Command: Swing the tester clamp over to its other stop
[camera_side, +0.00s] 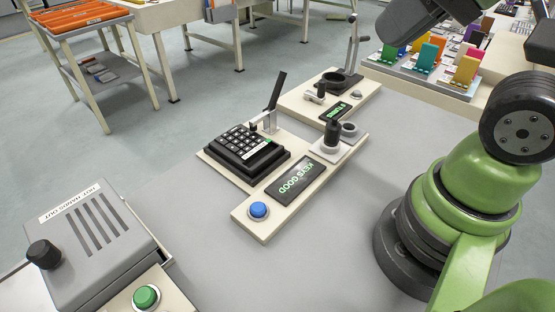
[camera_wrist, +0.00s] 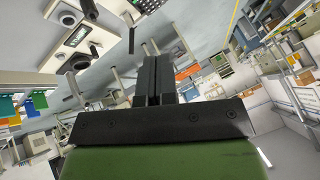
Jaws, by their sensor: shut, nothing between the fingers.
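The tester clamp (camera_side: 275,95) has a long black handle on a silver bracket. It stands at the back edge of the black keypad (camera_side: 241,148), with its handle raised steeply and leaning to the right in the side view. The keypad sits on a cream tester base (camera_side: 262,229) with a blue button (camera_side: 258,210) and a display (camera_side: 297,178) reading "KEYS GOOD". My gripper (camera_wrist: 152,65) shows in the wrist view with its black fingers together and empty. It is apart from the clamp; its fingertips are not clear in the side view.
A second cream station (camera_side: 310,104) with a black lever and small display stands behind the tester. A grey vented box (camera_side: 90,240) and green button (camera_side: 146,297) are front left. Coloured blocks (camera_side: 428,55) stand on a tray at the back right. The grey table left of the tester is clear.

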